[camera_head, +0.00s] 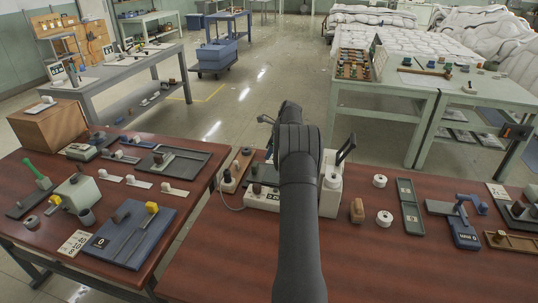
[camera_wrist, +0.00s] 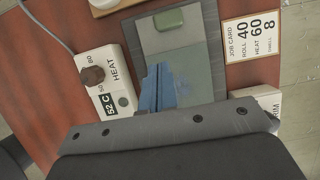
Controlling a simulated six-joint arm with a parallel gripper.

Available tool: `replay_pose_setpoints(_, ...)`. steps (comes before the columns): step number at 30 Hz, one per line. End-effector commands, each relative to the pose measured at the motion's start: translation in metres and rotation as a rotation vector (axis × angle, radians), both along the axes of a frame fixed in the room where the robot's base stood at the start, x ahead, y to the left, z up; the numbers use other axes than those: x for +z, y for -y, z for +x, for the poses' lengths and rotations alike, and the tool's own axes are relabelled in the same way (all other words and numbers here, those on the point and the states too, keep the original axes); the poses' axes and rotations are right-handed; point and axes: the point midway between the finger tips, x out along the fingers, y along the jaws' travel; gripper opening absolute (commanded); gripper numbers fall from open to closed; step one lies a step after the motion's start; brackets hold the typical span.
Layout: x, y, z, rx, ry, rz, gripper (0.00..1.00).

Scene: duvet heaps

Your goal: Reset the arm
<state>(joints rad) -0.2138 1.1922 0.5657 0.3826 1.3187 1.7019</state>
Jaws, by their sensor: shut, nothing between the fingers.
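My arm (camera_head: 297,200) rises dark grey through the middle of the head view, over the near bench. In the wrist view my gripper (camera_wrist: 165,86) shows as blue fingers close together, shut and empty. They are over a grey plate (camera_wrist: 205,50) that carries a green block (camera_wrist: 170,19). A white heat unit (camera_wrist: 112,78) with a brown knob and a 52 C display is to the left of the fingers. A job card (camera_wrist: 252,37) lies to the right.
A white machine (camera_head: 331,190) with a black lever stands close beside my arm. White rolls (camera_head: 384,218), a green tray (camera_head: 409,206) and a blue press (camera_head: 462,222) are to the right. A second bench (camera_head: 150,258) at left is crowded with fixtures. Floor (camera_head: 250,95) is open behind.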

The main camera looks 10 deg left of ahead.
Motion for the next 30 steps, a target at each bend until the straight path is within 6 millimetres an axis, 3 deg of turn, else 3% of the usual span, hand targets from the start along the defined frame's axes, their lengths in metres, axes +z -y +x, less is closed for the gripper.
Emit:
replay_pose_setpoints(8, -0.012, -0.005, 0.0, 0.001, -0.002, 0.0, 0.0)
replay_pose_setpoints(21, -0.065, -0.027, 0.0, 0.001, -0.001, 0.001, 0.0)
replay_pose_setpoints(30, -0.068, -0.029, 0.0, 0.001, 0.0, 0.001, 0.0)
